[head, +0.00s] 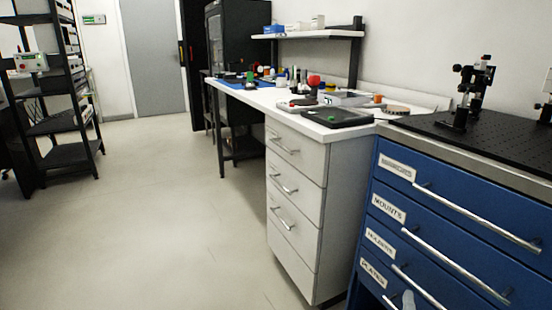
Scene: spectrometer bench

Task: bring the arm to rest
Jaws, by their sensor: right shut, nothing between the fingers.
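Only a small pale grey tip of my right gripper (408,300) shows, at the bottom edge of the head view. It appears in front of the lowest visible drawer of the blue cabinet (440,222), near that drawer's handle. The gripper is shut with nothing in it. The rest of it and its arm are below the picture. I cannot tell whether it touches the cabinet. My left gripper is out of view.
A white bench (345,133) with drawers holds a black tray (338,117) and several small items. A black optical breadboard (500,140) with post mounts tops the cabinet. A black rack (52,128) stands at left. The floor (165,215) between is clear.

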